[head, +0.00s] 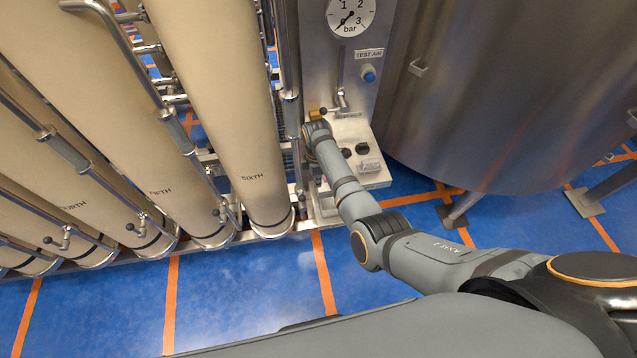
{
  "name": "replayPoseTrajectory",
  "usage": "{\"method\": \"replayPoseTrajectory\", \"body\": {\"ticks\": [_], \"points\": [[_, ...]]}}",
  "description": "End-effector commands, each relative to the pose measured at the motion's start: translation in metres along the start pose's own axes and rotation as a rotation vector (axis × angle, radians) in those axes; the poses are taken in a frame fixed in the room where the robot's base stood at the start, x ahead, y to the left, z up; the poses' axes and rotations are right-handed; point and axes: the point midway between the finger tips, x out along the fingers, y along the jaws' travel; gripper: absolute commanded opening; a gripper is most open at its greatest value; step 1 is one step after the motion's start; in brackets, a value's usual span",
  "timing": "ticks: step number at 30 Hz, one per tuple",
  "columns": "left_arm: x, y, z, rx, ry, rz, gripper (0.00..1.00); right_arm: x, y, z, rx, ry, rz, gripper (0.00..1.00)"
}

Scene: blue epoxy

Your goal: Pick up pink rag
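No pink rag shows in the head view. My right arm comes in from the right and reaches to the steel test panel (357,92). My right gripper (317,128) is at the far end of that arm, at the panel's lower left edge, close to a small brass-coloured fitting (318,113). Its fingers are too small and too hidden behind the wrist to tell whether they are open or shut, or whether they hold anything. My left gripper is not in view.
Tall beige columns (205,70) with steel pipes and valves stand at the left. A big steel tank (490,90) stands at the right, with legs on foot plates (583,202). The panel has a dial gauge (351,14) and a blue knob (369,75). The blue floor (240,280) in front is clear.

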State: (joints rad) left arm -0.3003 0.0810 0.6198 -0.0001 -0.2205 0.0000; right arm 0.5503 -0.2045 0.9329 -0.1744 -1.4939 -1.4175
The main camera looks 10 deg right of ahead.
Motion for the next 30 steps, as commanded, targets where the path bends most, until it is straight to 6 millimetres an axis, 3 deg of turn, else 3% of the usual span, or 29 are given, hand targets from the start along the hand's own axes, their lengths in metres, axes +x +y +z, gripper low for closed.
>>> {"method": "replayPoseTrajectory", "body": {"ticks": [3, 8, 15, 21, 30], "points": [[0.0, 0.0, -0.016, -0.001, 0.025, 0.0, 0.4, 0.0, 0.0, 0.0, 0.0, 0.0, 0.0, 0.01], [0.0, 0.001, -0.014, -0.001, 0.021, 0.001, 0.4, 0.0, 0.0, 0.0, 0.0, 0.0, 0.0, 0.23], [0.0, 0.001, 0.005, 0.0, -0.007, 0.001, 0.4, 0.0, 0.0, 0.0, 0.0, 0.0, 0.0, 0.55], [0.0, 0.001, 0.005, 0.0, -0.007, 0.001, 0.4, 0.0, 0.0, 0.0, 0.0, 0.0, 0.0, 0.8], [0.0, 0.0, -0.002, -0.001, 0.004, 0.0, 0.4, -0.001, 0.0, 0.0, 0.0, 0.0, 0.001, 0.8]]}}
